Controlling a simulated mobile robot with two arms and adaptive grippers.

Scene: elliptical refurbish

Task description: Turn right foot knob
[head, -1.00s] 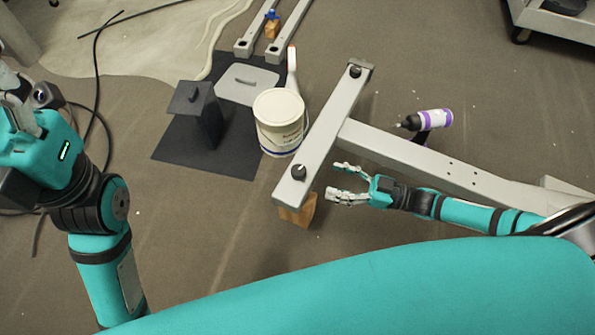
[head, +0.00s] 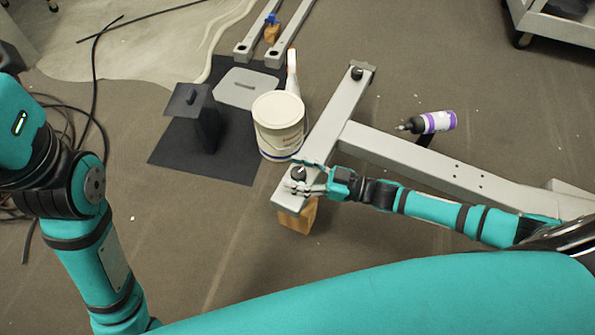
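A grey T-shaped base lies on the floor, its crossbar (head: 325,125) slanting from upper right to lower left. A black foot knob (head: 298,173) sits at the crossbar's near end, and a second black knob (head: 356,73) at its far end. My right gripper (head: 304,177) reaches in from the right over the near end. Its fingers are spread on either side of the near knob and partly hide it; contact is not clear. My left arm is at the left edge, with its fingers outside the picture.
A wooden block (head: 298,216) supports the near end. A white bucket (head: 279,125) stands close left of the crossbar. A dark mat (head: 165,150) holds a black box-like part (head: 195,115). A purple-labelled bottle (head: 437,122) lies right of the crossbar. Cables run at far left.

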